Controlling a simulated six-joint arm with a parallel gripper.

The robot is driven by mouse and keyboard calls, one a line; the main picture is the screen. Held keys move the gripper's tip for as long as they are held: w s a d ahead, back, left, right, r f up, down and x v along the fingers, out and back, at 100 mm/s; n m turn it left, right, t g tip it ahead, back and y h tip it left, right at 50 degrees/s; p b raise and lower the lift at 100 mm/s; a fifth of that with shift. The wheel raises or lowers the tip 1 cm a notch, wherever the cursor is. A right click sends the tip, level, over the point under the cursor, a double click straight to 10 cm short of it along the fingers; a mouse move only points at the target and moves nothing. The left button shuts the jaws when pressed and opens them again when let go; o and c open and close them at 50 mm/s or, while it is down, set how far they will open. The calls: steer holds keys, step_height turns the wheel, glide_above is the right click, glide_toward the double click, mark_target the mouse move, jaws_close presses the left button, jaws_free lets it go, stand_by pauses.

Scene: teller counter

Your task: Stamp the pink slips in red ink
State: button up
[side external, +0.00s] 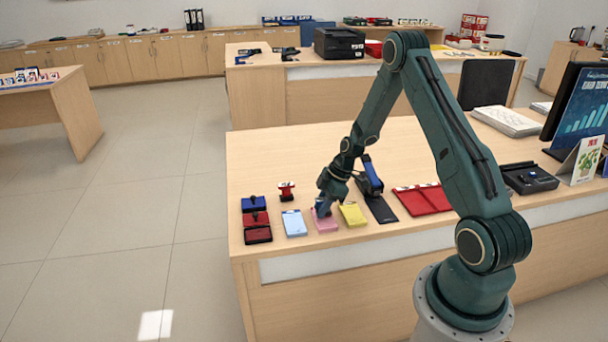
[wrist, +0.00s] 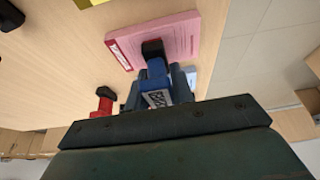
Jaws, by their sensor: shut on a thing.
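The pink slips (side external: 325,224) lie as a pad on the counter, between a light blue pad and a yellow pad. In the wrist view the pink pad (wrist: 180,38) has a red strip with pale marks along one edge. My gripper (side external: 322,206) is over the pink pad, shut on a blue stamp (wrist: 157,72) with a pale label and a black end. The black end overlaps the pink pad in view; contact is unclear. A red stamp (side external: 286,191) stands behind the light blue pad and shows in the wrist view (wrist: 103,104).
Blue (side external: 248,207) and red (side external: 248,221) ink-pad cases sit at the counter's left end. The light blue pad (side external: 294,224) and yellow pad (side external: 353,216) flank the pink one. Right are a blue device (side external: 371,175), a black strip (side external: 381,210) and red folders (side external: 424,200).

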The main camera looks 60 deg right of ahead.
steer(key=shift+f, duration=0.3)
stand_by(0.8)
steer(key=shift+r, duration=0.15)
steer(key=shift+r, duration=2.85)
